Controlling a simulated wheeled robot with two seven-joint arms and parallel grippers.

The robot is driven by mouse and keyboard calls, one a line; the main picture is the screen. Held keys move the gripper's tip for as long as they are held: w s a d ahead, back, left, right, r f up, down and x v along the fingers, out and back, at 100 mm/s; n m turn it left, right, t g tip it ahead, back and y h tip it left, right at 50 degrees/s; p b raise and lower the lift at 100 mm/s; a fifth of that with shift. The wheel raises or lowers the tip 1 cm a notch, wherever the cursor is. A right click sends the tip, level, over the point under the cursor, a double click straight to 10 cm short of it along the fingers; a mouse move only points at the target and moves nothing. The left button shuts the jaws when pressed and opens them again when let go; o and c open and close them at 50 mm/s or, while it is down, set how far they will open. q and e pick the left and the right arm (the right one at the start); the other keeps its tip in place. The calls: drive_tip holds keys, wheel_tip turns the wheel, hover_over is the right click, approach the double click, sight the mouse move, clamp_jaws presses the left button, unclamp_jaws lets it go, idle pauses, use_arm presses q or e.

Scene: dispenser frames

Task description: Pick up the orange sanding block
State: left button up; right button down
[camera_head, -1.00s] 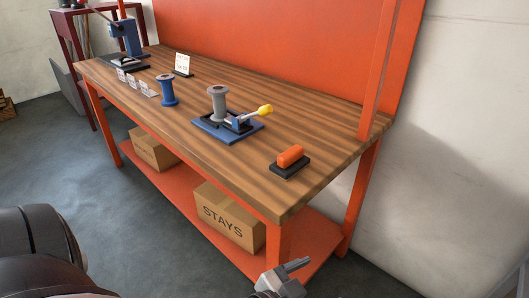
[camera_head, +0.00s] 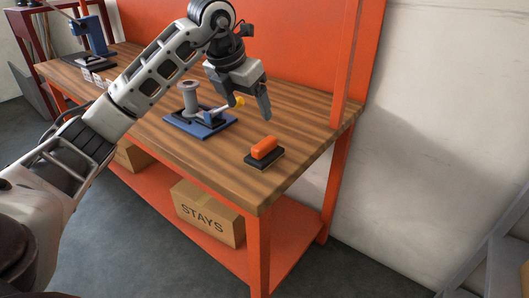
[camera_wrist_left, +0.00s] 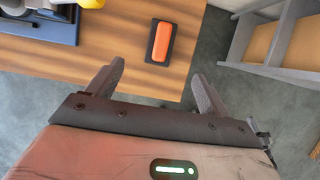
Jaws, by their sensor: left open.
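The orange sanding block (camera_head: 264,147) lies on a dark base pad (camera_head: 263,160) near the right front corner of the wooden bench top. In the left wrist view the orange block (camera_wrist_left: 162,41) sits on its dark pad beyond and between the two fingers. My left gripper (camera_head: 262,107) is open and empty, held above the bench, pointing down, just behind the block and apart from it. In the left wrist view its fingers (camera_wrist_left: 158,82) are spread wide. My right gripper is out of view.
An orange post (camera_head: 347,70) rises at the bench's right end. A box marked STAYS (camera_head: 208,213) sits on the lower shelf (camera_head: 285,243).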

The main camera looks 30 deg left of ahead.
sight(263, 143)
use_arm(q)
drive_tip(key=x, duration=1.5)
drive_tip(key=shift+s+d+f+p, duration=0.15)
drive_tip(key=shift+f+p, duration=0.1)
drive_tip(key=shift+p, duration=0.15)
drive_tip(key=c, duration=1.1)
